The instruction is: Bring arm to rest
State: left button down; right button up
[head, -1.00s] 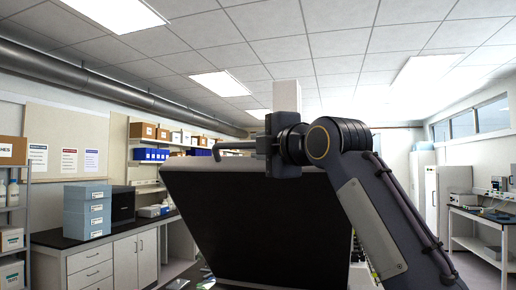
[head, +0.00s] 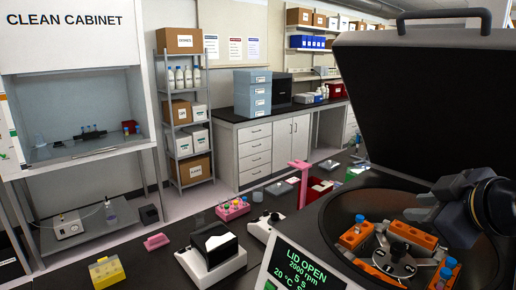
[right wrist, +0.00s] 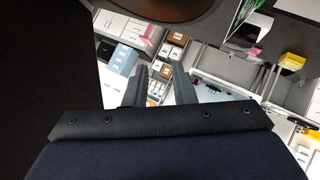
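My right gripper (head: 419,206) is at the right of the head view, over the open bowl of the centrifuge (head: 318,225). In the right wrist view its two fingers (right wrist: 158,78) stand apart with nothing between them. The centrifuge lid (head: 425,95) is raised, and its handle shows on top. The rotor (head: 396,258) holds orange tube holders (head: 409,234) with blue-capped tubes. The screen (head: 307,268) reads LID OPEN. My left gripper is not in view.
A pink tube rack (head: 232,209), a yellow rack (head: 106,272) and a black-and-white device (head: 212,256) stand on the dark bench left of the centrifuge. A clean cabinet (head: 72,60) and a shelf rack (head: 163,125) stand behind. The aisle floor (head: 185,205) looks clear.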

jog(key=s+a+f+m+g, duration=0.2)
jog(key=s+f, duration=0.3)
jog(key=f, duration=0.4)
jog(key=s+a+f+m+g+y+b, duration=0.1)
jog(key=s+f+m, duration=0.4)
jog(key=f, duration=0.5)
jog(key=s+a+f+m+g+y+b, duration=0.1)
jog(key=s+a+f+m+g, duration=0.1)
jog(key=s+f, duration=0.4)
jog(key=shift+a+f+m+g, duration=0.3)
jog(key=shift+a+f+m, duration=0.5)
jog(key=shift+f, duration=0.95)
